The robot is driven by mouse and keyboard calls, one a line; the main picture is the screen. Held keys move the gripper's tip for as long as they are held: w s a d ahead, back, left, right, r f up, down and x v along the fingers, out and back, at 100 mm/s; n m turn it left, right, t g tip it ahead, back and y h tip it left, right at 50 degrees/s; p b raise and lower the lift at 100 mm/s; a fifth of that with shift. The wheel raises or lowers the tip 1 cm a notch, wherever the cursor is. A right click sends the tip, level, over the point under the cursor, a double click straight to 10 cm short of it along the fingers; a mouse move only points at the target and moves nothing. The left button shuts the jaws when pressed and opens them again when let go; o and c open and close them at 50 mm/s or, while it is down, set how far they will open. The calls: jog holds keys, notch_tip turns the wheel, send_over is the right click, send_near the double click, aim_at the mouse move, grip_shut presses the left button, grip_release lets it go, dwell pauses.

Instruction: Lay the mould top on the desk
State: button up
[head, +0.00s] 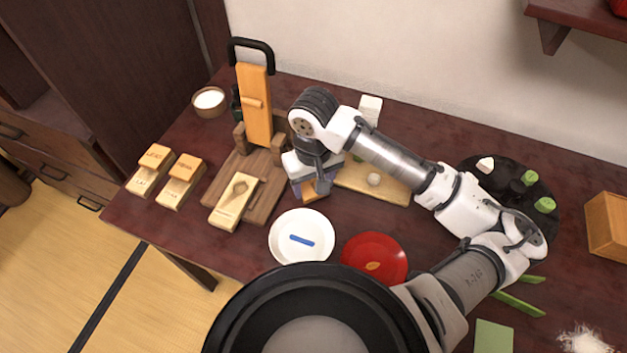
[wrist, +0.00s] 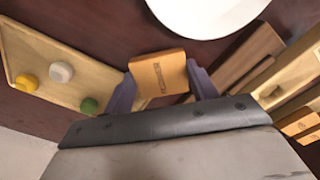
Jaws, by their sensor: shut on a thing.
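My gripper (head: 311,188) is shut on the mould top (head: 308,195), an orange wooden block. In the wrist view the mould top (wrist: 158,76) sits between two purple fingers, with dark marks on its face. It appears held over the dark red-brown desk (head: 225,247), between the wooden press and the pale board; its exact height is unclear.
A white plate (head: 301,256) with a blue strip and a red plate (head: 362,245) stand in front. The press (head: 255,120) rises behind left. A pale board (head: 392,190) holds small balls. A black tray (head: 540,190) and wooden box (head: 607,226) stand right. Desk is bare at front left.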

aim_at(313, 187)
jog(key=shift+f+b, duration=0.45)
jog(key=shift+f, duration=0.15)
jog(key=o, duration=1)
jog(key=shift+r, duration=0.15)
jog(key=shift+r+p, duration=0.4)
notch_tip(313, 187, up, 12)
jog(key=shift+r, duration=0.1)
